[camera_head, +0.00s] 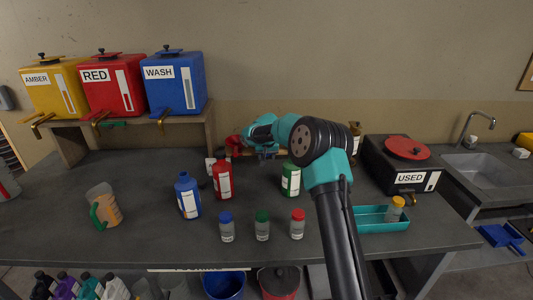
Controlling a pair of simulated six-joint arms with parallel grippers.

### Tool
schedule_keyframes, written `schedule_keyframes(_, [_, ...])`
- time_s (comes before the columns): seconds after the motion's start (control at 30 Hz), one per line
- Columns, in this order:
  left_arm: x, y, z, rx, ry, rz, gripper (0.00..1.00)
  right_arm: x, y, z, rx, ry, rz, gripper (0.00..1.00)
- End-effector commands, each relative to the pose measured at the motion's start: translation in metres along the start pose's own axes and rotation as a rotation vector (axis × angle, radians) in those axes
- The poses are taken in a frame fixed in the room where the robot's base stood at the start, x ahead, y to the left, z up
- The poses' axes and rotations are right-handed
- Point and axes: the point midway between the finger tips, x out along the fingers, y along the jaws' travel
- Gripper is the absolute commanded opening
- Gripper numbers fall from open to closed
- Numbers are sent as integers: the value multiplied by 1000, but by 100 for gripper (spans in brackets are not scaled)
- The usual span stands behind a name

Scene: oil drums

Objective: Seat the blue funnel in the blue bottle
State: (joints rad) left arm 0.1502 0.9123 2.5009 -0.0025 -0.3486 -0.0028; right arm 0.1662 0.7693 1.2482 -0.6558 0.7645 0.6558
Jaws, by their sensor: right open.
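The blue bottle (188,197) stands upright on the dark bench, left of the middle, with a white label on its front. I cannot make out a blue funnel in this view; my right arm covers part of the back of the bench. My right gripper (264,155) is open over the back of the bench, to the right of and behind the blue bottle, apart from it. A red thing (235,146), perhaps a funnel, shows just left of the gripper. My left gripper is not in view.
A red bottle (222,180) and a green bottle (291,179) stand near the blue one. Small capped jars (262,227) line the front. A jug (104,207) stands at left, a teal tray (372,226) and USED box (402,164) at right. Dispensers (175,83) stand on a shelf behind.

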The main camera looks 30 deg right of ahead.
Motion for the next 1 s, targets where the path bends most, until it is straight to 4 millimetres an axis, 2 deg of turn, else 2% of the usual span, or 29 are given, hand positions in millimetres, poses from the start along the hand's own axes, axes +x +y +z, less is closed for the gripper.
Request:
schedule_keyframes(0.2, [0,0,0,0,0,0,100,0,0,0,0,0,0,45])
schedule_keyframes(0.67, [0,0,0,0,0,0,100,0,0,0,0,0,0,1])
schedule_keyframes(1.0, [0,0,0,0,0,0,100,-2,0,-1,0,1,-1,0])
